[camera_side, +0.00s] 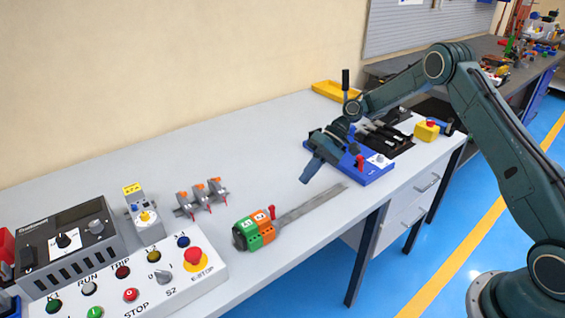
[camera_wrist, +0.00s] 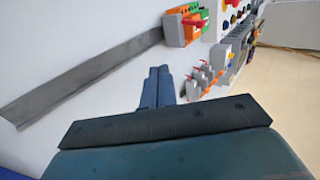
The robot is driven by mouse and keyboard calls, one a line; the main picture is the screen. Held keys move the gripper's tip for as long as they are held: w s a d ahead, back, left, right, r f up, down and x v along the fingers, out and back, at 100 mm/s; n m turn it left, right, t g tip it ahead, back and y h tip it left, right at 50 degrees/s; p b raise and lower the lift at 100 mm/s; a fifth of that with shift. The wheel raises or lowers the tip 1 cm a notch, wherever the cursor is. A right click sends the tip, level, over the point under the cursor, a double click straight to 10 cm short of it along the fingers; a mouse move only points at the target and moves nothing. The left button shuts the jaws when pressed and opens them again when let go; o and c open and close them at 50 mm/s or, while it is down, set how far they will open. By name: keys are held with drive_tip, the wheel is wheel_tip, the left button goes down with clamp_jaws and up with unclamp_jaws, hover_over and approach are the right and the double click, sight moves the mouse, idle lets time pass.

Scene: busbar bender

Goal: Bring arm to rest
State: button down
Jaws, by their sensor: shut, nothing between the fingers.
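My gripper (camera_side: 312,170) is in front of the blue busbar bender (camera_side: 378,178) in the side view, with its fingers pointing down and left. In the wrist view its two fingers (camera_wrist: 157,88) lie together with nothing between them. The bender has a tall black lever (camera_side: 345,82) and a red knob, and my arm hides part of it. A flat grey metal bar (camera_side: 312,205) lies on the table and also shows in the wrist view (camera_wrist: 85,78). Its far end meets an orange and green block (camera_side: 254,229).
A control panel (camera_side: 130,284) with buttons and a grey box (camera_side: 68,250) stand at the left. Several small grey and orange parts (camera_side: 201,196) stand behind the block. A yellow tray (camera_side: 335,91) is at the back. The table's middle back is clear.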

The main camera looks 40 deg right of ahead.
drive_tip(key=shift+v, duration=0.9)
drive_tip(key=shift+r, duration=0.1)
drive_tip(key=s+a+r+t+h, duration=0.1)
drive_tip(key=s+r+h, duration=0.2)
drive_tip(key=s+r, duration=0.5)
drive_tip(key=s+a+r+t+h, duration=0.2)
drive_tip(key=s+r, duration=0.2)
drive_tip(key=r, duration=0.7)
drive_tip(key=s+d+r+t+h, duration=0.1)
drive_tip(key=s+d+h, duration=0.1)
drive_tip(key=s, duration=0.9)
drive_tip(key=s+d+r+t+h, duration=0.1)
drive_tip(key=s+d+h, duration=0.1)
drive_tip(key=s, duration=0.9)
drive_tip(key=shift+s+r+t, duration=0.2)
drive_tip(key=shift+r+t, duration=0.1)
drive_tip(key=shift+r, duration=0.05)
